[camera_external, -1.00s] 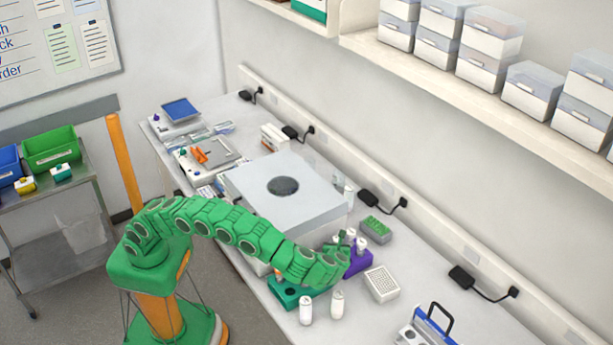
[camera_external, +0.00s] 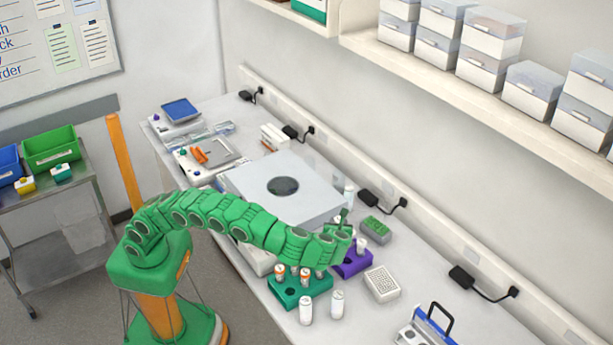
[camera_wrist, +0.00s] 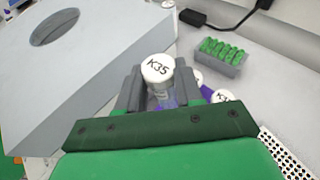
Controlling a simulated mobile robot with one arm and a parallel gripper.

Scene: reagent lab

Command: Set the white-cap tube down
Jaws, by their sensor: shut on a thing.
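The white-cap tube (camera_wrist: 157,70), marked K35 on its cap, stands upright between the grey jaws of my gripper (camera_wrist: 160,88) in the wrist view. The jaws are shut on it below the cap. Its lower end is hidden by my gripper. In the external view my gripper (camera_external: 343,228) is by the purple rack (camera_external: 352,264), at its back left side. Another white-capped tube (camera_external: 361,245) stands in that rack. In the wrist view the purple rack (camera_wrist: 207,92) shows partly, right of the held tube, with white caps.
A large grey box-shaped device (camera_external: 285,187) stands to the left. A white perforated rack (camera_external: 382,283) and a grey block with green tubes (camera_external: 375,229) are to the right.

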